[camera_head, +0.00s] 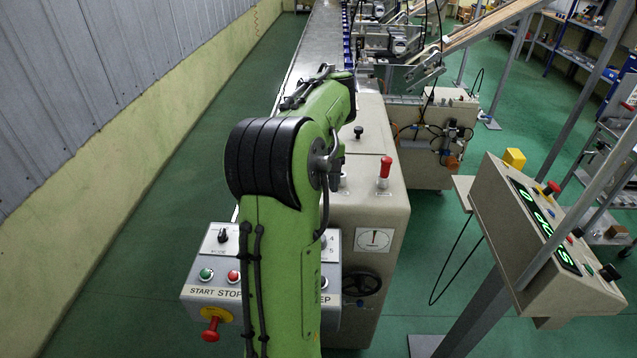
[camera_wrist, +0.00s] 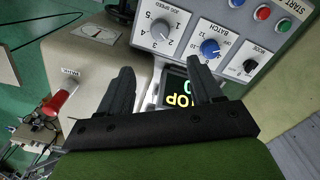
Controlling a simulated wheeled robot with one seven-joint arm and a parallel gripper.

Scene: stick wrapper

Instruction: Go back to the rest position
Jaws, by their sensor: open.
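My gripper (camera_wrist: 158,85) shows in the wrist view with its two dark fingers apart and nothing between them. It is in front of the grey control panel (camera_wrist: 232,35), which shows upside down in that view. A small display (camera_wrist: 181,99) with lit yellow and green characters lies just behind and between the fingers, partly covered by them. In the head view my green arm rises in front of the machine, and the gripper itself is hidden there.
The control panel (camera_head: 207,290) has green and red buttons and a red knob at its lower left. The beige machine body (camera_head: 372,215) carries a red-topped lever (camera_head: 385,167). A separate control box (camera_head: 520,225) stands at right. Green floor (camera_head: 150,240) is clear at left beside the wall.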

